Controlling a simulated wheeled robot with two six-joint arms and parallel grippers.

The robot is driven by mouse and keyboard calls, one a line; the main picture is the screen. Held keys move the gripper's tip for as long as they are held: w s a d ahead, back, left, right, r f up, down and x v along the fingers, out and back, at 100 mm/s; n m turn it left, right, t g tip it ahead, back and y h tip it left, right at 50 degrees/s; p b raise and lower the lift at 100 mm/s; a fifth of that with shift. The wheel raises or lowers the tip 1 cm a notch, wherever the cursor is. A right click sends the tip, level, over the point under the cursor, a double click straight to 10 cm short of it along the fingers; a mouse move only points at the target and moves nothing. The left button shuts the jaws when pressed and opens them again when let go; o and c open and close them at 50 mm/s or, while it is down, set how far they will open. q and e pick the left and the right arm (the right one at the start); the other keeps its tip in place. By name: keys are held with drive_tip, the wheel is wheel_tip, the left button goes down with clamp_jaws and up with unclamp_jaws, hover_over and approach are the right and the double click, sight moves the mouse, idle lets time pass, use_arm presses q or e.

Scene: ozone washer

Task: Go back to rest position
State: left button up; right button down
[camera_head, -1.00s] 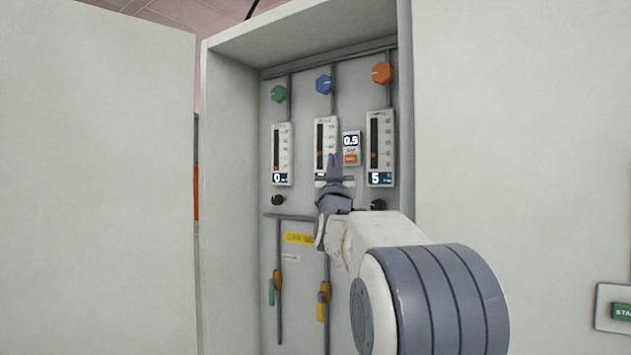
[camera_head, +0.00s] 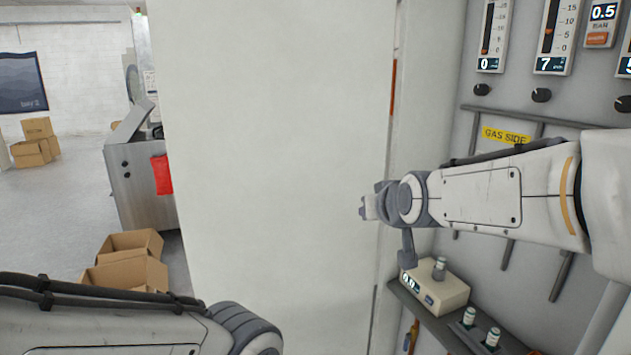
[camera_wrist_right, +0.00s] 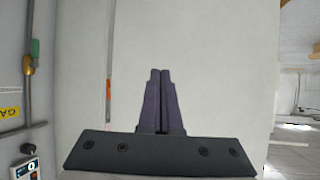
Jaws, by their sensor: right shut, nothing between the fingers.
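My right gripper (camera_head: 368,208) is in front of the open white cabinet door (camera_head: 265,150), left of the panel, with its arm reaching in from the right. In the right wrist view its two dark fingers (camera_wrist_right: 160,98) lie together, shut and empty, with the pale door behind them. My left arm shows at the lower left of the head view; its gripper is out of the picture.
The gas panel with gauges (camera_head: 550,38) and a yellow label (camera_head: 506,136) is at right. A shelf (camera_head: 450,325) below holds a cream meter box (camera_head: 440,288) and small vials. Cardboard boxes (camera_head: 130,262) and a steel machine (camera_head: 140,180) stand left of the door.

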drive_tip(key=s+a+f+n+g+y, duration=0.1)
drive_tip(key=s+a+f+n+g, duration=0.1)
drive_tip(key=s+a+f+g, duration=0.5)
drive_tip(key=s+f+n+g, duration=0.1)
drive_tip(key=s+f, duration=0.3)
drive_tip(key=s, duration=0.4)
drive_tip(key=s+d+f+n+g+h, duration=0.1)
drive_tip(key=s+f, duration=0.3)
drive_tip(key=s, duration=0.5)
drive_tip(key=s+f+n+g+h, duration=0.1)
drive_tip(key=s+f, duration=0.3)
drive_tip(key=s, duration=0.5)
drive_tip(key=shift+s+d+f+n+g, duration=0.2)
drive_tip(key=shift+d+n+g, duration=0.1)
drive_tip(key=shift+g, duration=0.6)
drive_tip(key=shift+a, duration=0.1)
